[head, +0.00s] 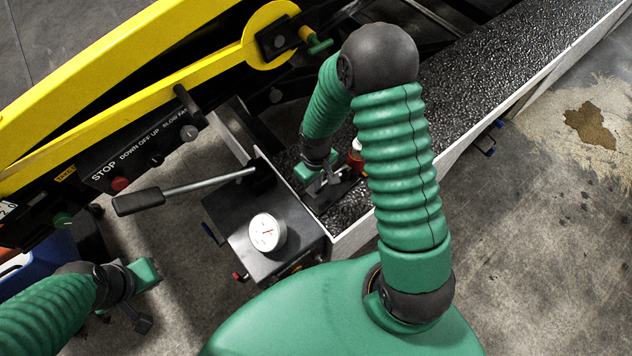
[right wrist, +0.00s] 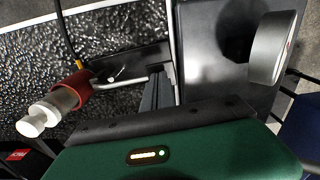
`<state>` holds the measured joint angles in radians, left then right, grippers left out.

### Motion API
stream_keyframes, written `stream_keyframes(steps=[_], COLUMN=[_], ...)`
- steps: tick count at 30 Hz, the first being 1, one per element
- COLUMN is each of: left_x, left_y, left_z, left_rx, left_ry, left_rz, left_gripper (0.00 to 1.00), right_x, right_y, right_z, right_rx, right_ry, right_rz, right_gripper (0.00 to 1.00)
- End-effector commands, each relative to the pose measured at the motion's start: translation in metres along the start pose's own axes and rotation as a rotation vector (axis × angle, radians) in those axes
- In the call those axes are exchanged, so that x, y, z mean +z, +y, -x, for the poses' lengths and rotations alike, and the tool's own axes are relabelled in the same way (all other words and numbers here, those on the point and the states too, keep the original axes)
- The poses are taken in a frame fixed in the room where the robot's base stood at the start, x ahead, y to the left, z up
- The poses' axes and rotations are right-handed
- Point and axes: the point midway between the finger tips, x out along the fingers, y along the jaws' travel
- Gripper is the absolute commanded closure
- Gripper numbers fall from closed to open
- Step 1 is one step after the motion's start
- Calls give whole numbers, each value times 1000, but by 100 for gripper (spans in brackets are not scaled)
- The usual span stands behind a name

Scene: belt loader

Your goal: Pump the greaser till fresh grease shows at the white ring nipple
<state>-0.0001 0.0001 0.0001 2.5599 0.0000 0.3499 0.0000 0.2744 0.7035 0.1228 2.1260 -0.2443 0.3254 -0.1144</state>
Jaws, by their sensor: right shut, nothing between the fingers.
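Which part is the greaser is not certain. A red-collared fitting with a pale cylinder and white end (right wrist: 62,102) lies left of my right gripper in the right wrist view; its red part (head: 355,158) shows partly behind my right arm in the head view. My right gripper (head: 318,187) is shut and empty beside it; its fingers also show in the right wrist view (right wrist: 159,88). My left gripper (head: 140,300) is at lower left, apart from the lever. I cannot make out a white ring nipple.
A control panel with a red STOP button (head: 120,184) and a yellow rail (head: 110,70) lie at left. The black textured belt (head: 480,75) with a white edge runs to upper right. Bare concrete (head: 540,210) with a brown stain is at right.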

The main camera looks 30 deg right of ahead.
Motion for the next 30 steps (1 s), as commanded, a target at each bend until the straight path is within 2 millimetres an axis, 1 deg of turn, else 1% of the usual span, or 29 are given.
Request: stream_keyframes(steps=[3,14,17,21,24,30], left_x=[0,0,2,6,8,8], left_y=[0,0,0,0,0,0], left_z=[1,-1,-9,-27,-35,-34], left_rx=[0,0,0,0,0,0], left_ry=[0,0,0,0,-1,0], left_rz=[0,0,0,0,0,0], left_gripper=[100,100,100,100,100,100], right_x=[0,0,0,0,0,2], right_y=[0,0,-3,-10,-11,-13], right_z=[-7,-10,-22,-51,-66,-68], right_rx=[0,0,1,0,0,-2], right_ry=[1,1,-1,-2,-3,-7], right_rz=[2,1,1,1,1,1], right_gripper=[100,100,100,100,100,100])
